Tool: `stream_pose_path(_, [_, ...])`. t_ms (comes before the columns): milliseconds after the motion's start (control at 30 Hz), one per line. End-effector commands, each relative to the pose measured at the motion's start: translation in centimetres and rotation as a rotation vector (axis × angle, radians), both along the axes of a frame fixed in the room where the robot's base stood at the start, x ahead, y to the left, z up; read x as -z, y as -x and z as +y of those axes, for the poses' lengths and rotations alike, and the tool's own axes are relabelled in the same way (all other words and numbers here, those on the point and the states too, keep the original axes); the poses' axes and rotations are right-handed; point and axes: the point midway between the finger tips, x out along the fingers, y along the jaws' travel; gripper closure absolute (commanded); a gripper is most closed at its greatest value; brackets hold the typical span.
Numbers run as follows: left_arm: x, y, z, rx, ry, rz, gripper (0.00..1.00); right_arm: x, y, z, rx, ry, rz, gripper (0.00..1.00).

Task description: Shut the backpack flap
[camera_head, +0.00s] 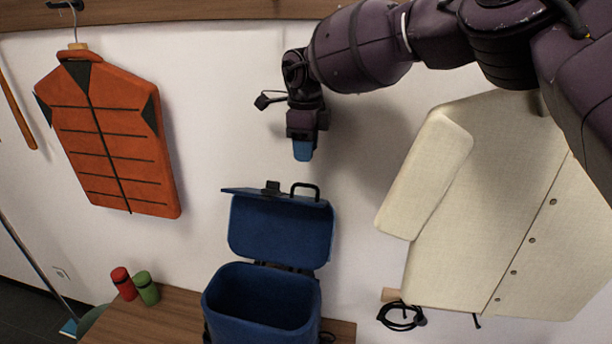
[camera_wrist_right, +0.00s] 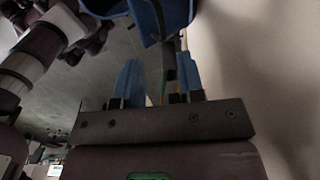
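The blue backpack (camera_head: 262,320) stands on a wooden top at the bottom middle of the head view, its main compartment open. Its flap (camera_head: 280,228) is raised and stands upright behind the opening, with a black handle (camera_head: 305,187) and a dark buckle (camera_head: 272,186) on its top edge. My right gripper (camera_head: 303,150) points down above the flap's top edge, apart from it. In the right wrist view its two blue fingers (camera_wrist_right: 160,85) are spread with nothing held between them, and blue backpack material (camera_wrist_right: 150,15) shows beyond them. My left gripper is in neither view.
A red cylinder (camera_head: 123,283) and a green cylinder (camera_head: 146,288) stand left of the backpack on the wooden top (camera_head: 180,318). An orange jacket (camera_head: 110,135) and a cream coat (camera_head: 480,210) hang on the wall. A black cable coil (camera_head: 401,316) is at the right.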

Motion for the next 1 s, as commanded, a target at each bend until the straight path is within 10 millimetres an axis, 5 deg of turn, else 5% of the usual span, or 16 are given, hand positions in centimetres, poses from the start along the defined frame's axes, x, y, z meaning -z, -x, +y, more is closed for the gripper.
stream_pose_path(433, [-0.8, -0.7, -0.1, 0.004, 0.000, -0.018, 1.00, 6.9, -0.2, 0.0, 0.001, -0.001, 0.002, 0.64])
stream_pose_path(900, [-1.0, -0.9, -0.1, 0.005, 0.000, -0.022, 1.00, 8.0, -0.2, 0.0, 0.000, 0.000, 0.001, 0.64])
stream_pose_path(1000, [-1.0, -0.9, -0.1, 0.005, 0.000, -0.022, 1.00, 8.0, -0.2, 0.0, 0.000, 0.000, 0.001, 0.80])
